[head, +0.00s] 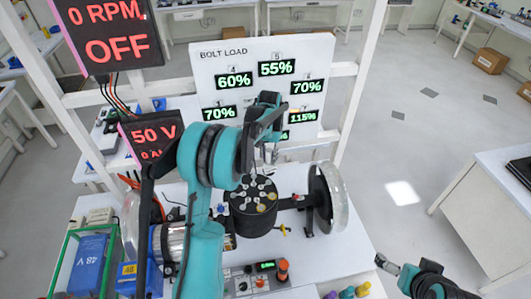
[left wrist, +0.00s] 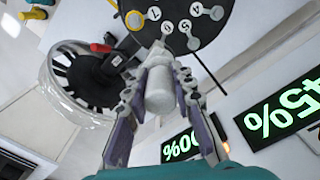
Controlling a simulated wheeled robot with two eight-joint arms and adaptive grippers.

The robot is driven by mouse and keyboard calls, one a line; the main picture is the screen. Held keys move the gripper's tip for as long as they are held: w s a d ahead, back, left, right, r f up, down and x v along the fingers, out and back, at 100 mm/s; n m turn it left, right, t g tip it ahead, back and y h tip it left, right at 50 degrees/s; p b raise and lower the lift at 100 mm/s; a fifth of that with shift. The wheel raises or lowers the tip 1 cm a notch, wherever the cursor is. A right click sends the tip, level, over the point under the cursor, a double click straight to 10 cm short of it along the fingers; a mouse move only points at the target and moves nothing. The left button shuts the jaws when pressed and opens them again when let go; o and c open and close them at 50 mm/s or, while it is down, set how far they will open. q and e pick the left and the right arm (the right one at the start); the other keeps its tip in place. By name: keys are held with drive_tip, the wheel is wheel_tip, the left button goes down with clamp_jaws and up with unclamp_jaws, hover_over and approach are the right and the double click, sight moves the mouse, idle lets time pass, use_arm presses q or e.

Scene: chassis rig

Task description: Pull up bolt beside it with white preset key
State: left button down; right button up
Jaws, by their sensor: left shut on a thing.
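The white preset key (left wrist: 160,88) is a pale grey-white cylinder between the fingers of my left gripper (left wrist: 160,100), which is shut on it. In the left wrist view its narrow end points at the numbered bolts on the black round hub (left wrist: 198,40); I cannot tell whether it touches one. In the head view the left gripper (head: 270,152) is above the hub (head: 252,218), whose top carries several bolts (head: 255,193). The arm hides part of the scene. My right gripper (head: 388,265) is at the lower right, away from the hub; its jaw opening is unclear.
The bolt load panel (head: 207,62) stands behind, with green readouts including 60%, 55%, 70% and 115%; one is partly hidden. A clear-rimmed wheel (head: 338,197) is right of the hub. An orange knob (head: 282,268) and coloured-topped items (head: 347,292) are in front.

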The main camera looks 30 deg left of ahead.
sight(269, 169)
use_arm(q)
drive_tip(key=shift+s+d+r, duration=0.15)
drive_tip(key=shift+d, duration=0.05)
drive_tip(key=shift+a+f, duration=0.25)
drive_tip(key=shift+a, duration=0.05)
drive_tip(key=shift+f+b, duration=0.2)
drive_tip(key=shift+b, duration=0.2)
drive_tip(key=shift+d+f+b, duration=0.2)
drive_tip(key=shift+f+b, duration=0.75)
drive_tip(key=shift+f, duration=0.05)
wheel_tip(269, 169, down, 2)
drive_tip(key=shift+a+f+b, duration=0.15)
drive_tip(key=shift+b, duration=0.7)
drive_tip(key=shift+f, duration=0.1)
drive_tip(key=shift+f+b, duration=0.75)
drive_tip(key=shift+f, duration=0.15)
idle(0.5)
